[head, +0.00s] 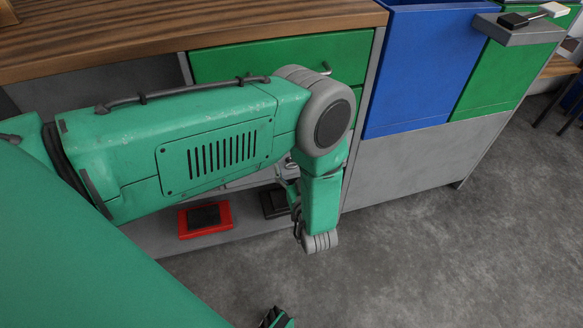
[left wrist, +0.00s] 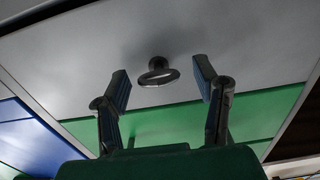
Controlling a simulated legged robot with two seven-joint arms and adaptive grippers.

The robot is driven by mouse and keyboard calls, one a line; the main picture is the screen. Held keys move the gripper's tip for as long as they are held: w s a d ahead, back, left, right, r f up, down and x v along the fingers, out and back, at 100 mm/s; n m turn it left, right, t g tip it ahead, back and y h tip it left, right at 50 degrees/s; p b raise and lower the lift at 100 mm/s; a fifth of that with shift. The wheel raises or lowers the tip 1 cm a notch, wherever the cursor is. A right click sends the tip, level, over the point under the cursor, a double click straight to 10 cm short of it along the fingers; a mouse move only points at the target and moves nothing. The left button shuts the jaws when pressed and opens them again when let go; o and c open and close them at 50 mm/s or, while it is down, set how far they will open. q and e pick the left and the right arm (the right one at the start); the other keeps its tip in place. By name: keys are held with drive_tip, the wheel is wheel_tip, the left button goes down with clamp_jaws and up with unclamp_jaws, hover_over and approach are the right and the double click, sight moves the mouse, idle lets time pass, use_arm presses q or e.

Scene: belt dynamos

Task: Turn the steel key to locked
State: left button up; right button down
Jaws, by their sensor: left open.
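The steel key (left wrist: 157,64) shows in the left wrist view as a dark metal ring on a short round stem, standing out from a plain grey panel (left wrist: 230,45). The ring's wide side lies across that picture. I see no lock markings. My left gripper (left wrist: 161,84) is open, with one dark finger on each side of the ring and a gap to each. It does not grip the key. In the head view my left arm hides the key and most of the gripper.
The cabinet has a green drawer (head: 290,58) with a small handle, a wooden top (head: 190,28) and a blue panel (head: 420,70). A red tray-like item (head: 186,222) and a dark item (head: 274,203) lie low inside. The grey floor (head: 420,255) at right is clear.

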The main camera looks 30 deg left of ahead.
use_arm(q)
drive_tip(key=shift+w+r, duration=0.1)
drive_tip(key=shift+w, duration=0.05)
drive_tip(key=c, duration=1.1)
drive_tip(key=shift+c, duration=0.2)
